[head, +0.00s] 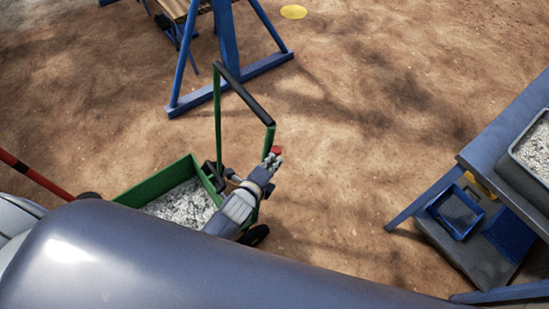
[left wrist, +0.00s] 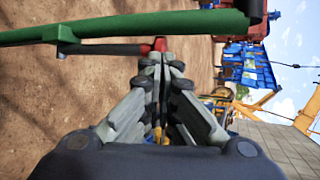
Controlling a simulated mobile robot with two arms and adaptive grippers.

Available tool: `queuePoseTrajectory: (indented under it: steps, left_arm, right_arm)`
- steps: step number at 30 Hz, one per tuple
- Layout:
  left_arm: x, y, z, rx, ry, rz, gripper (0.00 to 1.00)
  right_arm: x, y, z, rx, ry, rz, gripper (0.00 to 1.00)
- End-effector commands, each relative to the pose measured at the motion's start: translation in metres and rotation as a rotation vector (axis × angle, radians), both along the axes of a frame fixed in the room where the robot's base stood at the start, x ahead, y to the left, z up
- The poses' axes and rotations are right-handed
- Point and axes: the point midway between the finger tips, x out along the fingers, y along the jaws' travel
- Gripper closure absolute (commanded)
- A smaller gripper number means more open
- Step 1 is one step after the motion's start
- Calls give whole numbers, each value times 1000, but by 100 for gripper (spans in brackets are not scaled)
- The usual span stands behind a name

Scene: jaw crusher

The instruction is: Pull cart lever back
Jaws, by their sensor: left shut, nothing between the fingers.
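The green cart (head: 163,183) stands below the middle left in the head view, with grey crushed material in its bin. Its green frame rises to a black handle bar (head: 246,96). The cart lever shows a red tip (head: 276,150) right at the fingertips of my left gripper (head: 272,162). In the left wrist view the lever is a dark rod with a red knob (left wrist: 158,45) beside the green frame bar (left wrist: 150,27). My left gripper (left wrist: 158,62) is shut with nothing between its fingers, its tips close to the knob. I cannot tell whether they touch. My right gripper is not in view.
A blue table (head: 497,137) at the right bears a tray of grey material (head: 516,152), with a blue bin (head: 440,213) on its lower shelf. A blue A-frame stand (head: 228,45) stands at the top. The dirt ground between is clear.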

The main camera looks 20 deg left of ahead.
Motion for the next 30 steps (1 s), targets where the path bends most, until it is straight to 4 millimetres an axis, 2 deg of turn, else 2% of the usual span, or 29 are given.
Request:
queuePoseTrajectory:
  steps: [6,17,20,24,27,30]
  left_arm:
    - [12,-2,-5,0,-1,0,100]
    - [13,-2,-6,0,0,0,100]
    - [16,-4,-4,10,16,-2,100]
    - [29,-14,0,61,79,-3,100]
    - [39,-22,-5,113,143,-3,100]
    - [50,-30,-19,137,169,-2,100]
  right_arm:
    - [-1,-1,1,-1,1,-1,60]
    - [0,4,2,4,0,-2,60]
    - [0,7,7,9,-1,-2,60]
    - [0,10,27,13,-1,-2,60]
    - [0,11,38,13,-2,-1,60]
    - [1,10,29,12,-4,-1,60]
